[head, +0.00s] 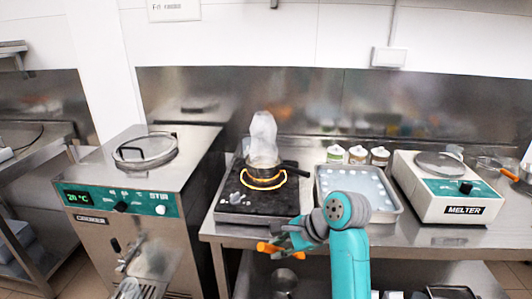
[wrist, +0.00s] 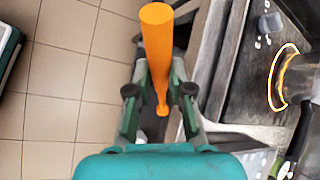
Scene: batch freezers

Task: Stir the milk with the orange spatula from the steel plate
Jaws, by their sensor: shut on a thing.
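My gripper (head: 284,243) is in front of the counter's front edge, below and to the right of the hob. It is shut on the orange spatula (head: 267,248), whose orange part sticks out to the left. In the wrist view the spatula (wrist: 157,45) stands between the two fingers (wrist: 158,88). A small dark pot (head: 263,170) sits on the black hob (head: 243,208), with whitish steam (head: 263,130) above it and a glowing yellow-orange ring around its base. I cannot make out milk inside it. A shallow steel tray (head: 401,207) is right of the hob.
A batch freezer (head: 165,180) with a round lid stands at the left. A white melter (head: 450,190) is at the right. Several small jars (head: 357,155) stand behind the tray. Open floor (wrist: 55,100) shows left of the gripper in the wrist view.

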